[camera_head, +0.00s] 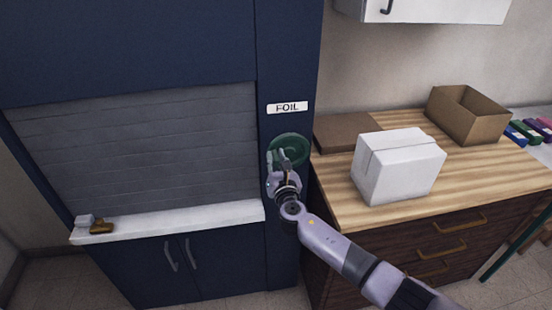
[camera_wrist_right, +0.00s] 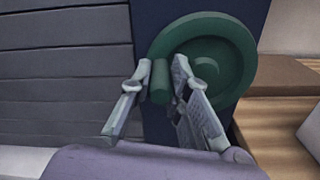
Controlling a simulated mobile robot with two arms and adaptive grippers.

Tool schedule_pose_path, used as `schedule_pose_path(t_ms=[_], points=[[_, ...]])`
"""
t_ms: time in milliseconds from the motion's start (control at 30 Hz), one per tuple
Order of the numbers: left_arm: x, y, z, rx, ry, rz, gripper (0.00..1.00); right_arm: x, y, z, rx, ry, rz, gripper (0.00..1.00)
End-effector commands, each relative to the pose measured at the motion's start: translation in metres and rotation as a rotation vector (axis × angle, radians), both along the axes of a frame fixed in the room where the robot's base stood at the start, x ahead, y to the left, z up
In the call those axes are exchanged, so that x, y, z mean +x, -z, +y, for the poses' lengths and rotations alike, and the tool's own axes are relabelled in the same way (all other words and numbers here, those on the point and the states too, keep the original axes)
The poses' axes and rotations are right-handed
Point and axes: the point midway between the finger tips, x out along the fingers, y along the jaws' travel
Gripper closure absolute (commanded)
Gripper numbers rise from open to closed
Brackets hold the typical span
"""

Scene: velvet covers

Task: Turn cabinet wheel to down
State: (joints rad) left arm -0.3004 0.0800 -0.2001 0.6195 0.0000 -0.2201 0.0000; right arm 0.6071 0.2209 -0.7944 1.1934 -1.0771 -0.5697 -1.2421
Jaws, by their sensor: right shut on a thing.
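My right gripper (camera_head: 282,162) reaches the wheel's lower left side. In the right wrist view its two fingers (camera_wrist_right: 160,75) stand on either side of the handle, shut on it. The left gripper is in neither view.
A grey slatted shutter (camera_head: 140,140) fills the cabinet left of the wheel, with a white ledge (camera_head: 180,222) below it. A wooden counter (camera_head: 335,190) on the right holds a white box (camera_head: 395,170), an open cardboard box (camera_head: 465,120) and a flat brown box (camera_head: 350,132).

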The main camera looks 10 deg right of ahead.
Motion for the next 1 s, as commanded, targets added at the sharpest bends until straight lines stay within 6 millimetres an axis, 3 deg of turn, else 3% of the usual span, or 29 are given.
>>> schedule_pose_path(t_ms=[333,367,633,1000], points=[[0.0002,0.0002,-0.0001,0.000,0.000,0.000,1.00,-0.0015,0.0047,0.0014,0.000,-0.003,0.008,1.00],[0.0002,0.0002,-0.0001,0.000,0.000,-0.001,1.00,-0.0015,0.0047,0.0014,0.000,-0.003,0.008,0.82],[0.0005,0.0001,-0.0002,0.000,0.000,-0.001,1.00,-0.0006,0.0023,0.0004,0.000,-0.001,0.004,0.64],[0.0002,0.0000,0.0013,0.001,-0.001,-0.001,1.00,-0.0027,0.0012,-0.0004,0.000,0.001,0.001,0.62]])
